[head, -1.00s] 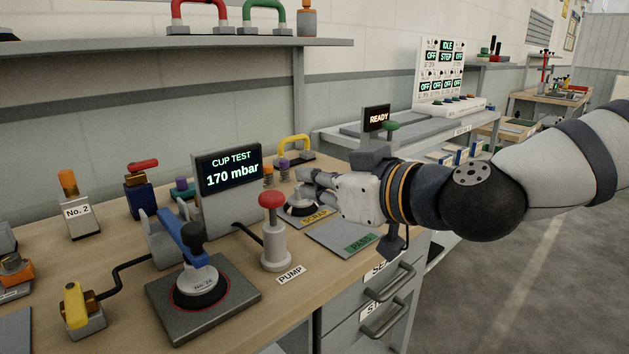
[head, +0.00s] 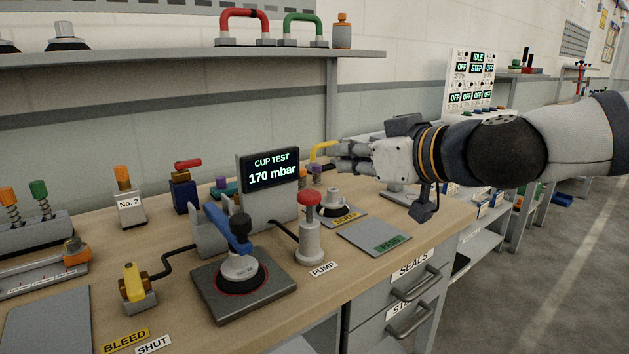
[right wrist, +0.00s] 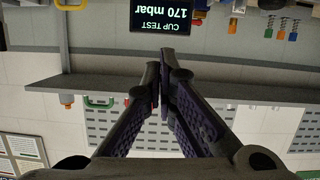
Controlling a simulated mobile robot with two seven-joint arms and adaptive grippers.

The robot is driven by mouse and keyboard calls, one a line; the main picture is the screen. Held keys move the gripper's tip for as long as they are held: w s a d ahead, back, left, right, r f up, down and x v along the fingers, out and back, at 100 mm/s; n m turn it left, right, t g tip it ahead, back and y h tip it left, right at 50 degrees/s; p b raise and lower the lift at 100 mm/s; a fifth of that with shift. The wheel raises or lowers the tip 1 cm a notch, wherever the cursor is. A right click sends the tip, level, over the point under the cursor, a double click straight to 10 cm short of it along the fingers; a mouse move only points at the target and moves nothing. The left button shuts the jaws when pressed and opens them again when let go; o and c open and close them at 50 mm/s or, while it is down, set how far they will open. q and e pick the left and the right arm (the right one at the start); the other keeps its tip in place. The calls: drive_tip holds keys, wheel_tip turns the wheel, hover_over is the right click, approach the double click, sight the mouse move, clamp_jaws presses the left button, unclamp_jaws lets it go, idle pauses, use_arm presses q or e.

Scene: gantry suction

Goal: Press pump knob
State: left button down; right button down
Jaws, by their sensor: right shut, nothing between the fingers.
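The pump (head: 309,242) stands upright on the wooden bench beside its PUMP label. Its red knob (head: 309,198) is on top and nothing touches it. The cup test display (head: 270,170) behind it reads 170 mbar, and it also shows upside down in the right wrist view (right wrist: 161,14). My right gripper (head: 340,157) is shut and empty, held in the air above and to the right of the knob. In the right wrist view its fingertips (right wrist: 158,76) are together. My left gripper is not in view.
A suction cup numbered on top (head: 240,267) sits on a dark square plate in front of the display. A yellow bleed lever (head: 132,282) stands at the left. The PASS mat (head: 372,237) is clear. A shelf (head: 170,61) runs along the wall above.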

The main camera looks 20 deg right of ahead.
hover_over(315, 196)
drive_tip(key=f, duration=0.2)
drive_tip(key=shift+s+a+f, duration=0.15)
drive_tip(key=shift+a+f, duration=0.05)
drive_tip(key=shift+f, duration=0.2)
wheel_tip(315, 196, down, 4)
drive_tip(key=shift+d+r+b, duration=0.1)
drive_tip(key=shift+r+b, duration=0.05)
drive_tip(key=shift+b, duration=0.15)
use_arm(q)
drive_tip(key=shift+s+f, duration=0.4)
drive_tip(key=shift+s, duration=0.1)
